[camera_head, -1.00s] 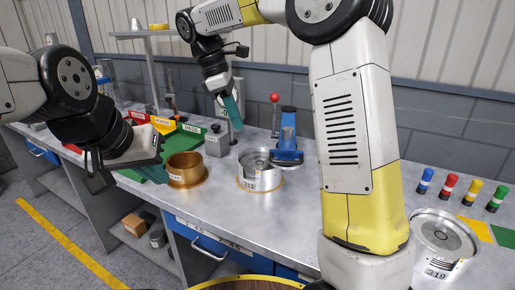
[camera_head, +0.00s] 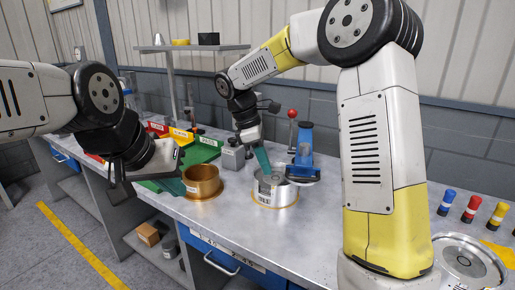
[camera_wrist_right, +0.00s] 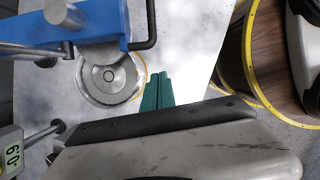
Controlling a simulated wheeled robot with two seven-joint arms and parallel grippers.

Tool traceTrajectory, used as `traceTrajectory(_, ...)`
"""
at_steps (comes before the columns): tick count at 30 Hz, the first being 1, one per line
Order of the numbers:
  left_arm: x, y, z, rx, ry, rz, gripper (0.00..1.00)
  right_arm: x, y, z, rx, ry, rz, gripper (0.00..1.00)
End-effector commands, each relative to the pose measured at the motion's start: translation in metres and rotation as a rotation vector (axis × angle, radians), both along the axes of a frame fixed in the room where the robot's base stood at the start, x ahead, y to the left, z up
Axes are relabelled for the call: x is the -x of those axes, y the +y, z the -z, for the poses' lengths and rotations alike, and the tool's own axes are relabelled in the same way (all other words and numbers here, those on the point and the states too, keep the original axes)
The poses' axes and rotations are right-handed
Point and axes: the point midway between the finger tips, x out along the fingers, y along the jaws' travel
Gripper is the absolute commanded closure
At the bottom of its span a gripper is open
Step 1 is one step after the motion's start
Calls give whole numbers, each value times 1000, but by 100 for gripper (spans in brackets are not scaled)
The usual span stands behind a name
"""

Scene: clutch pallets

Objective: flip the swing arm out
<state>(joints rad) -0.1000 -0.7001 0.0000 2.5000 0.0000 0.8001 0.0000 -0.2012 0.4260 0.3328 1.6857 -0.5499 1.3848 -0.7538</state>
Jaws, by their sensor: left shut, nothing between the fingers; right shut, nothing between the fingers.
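The blue swing arm (camera_head: 303,148) stands on the bench just behind the silver clutch part (camera_head: 275,195). In the right wrist view the blue arm (camera_wrist_right: 95,38) reaches across the top-left, partly over the round silver part (camera_wrist_right: 108,78), with a black bent handle (camera_wrist_right: 150,25) at its end. My right gripper (camera_head: 264,163) is shut and empty, its teal fingers pointing down at the silver part's top; contact cannot be told. Its fingers (camera_wrist_right: 157,92) lie just right of the silver part in the wrist view. My left gripper (camera_head: 171,186) is shut and empty, left of the brass cup.
The brass cup (camera_head: 203,184) stands left of the silver part. A red-knobbed lever (camera_head: 292,114) rises behind. Green trays (camera_head: 205,147) are at the back left. Another silver part (camera_head: 465,260) and coloured pegs (camera_head: 471,208) are at the right.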

Motion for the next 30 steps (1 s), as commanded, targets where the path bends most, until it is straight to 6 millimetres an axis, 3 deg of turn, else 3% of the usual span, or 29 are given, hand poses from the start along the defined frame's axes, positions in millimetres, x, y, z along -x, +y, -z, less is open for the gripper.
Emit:
traceTrajectory(7, 0, 0, 0, 0, 0, 0, 100, 3, -33, 5, 0, -2, 2, 100)
traceTrajectory(23, 0, 0, 0, 0, 0, 0, 100, 4, -41, 5, 0, 0, -2, 100)
traceTrajectory(30, 0, 0, 0, 0, 0, 0, 100, 11, -58, 5, 1, -1, -47, 100)
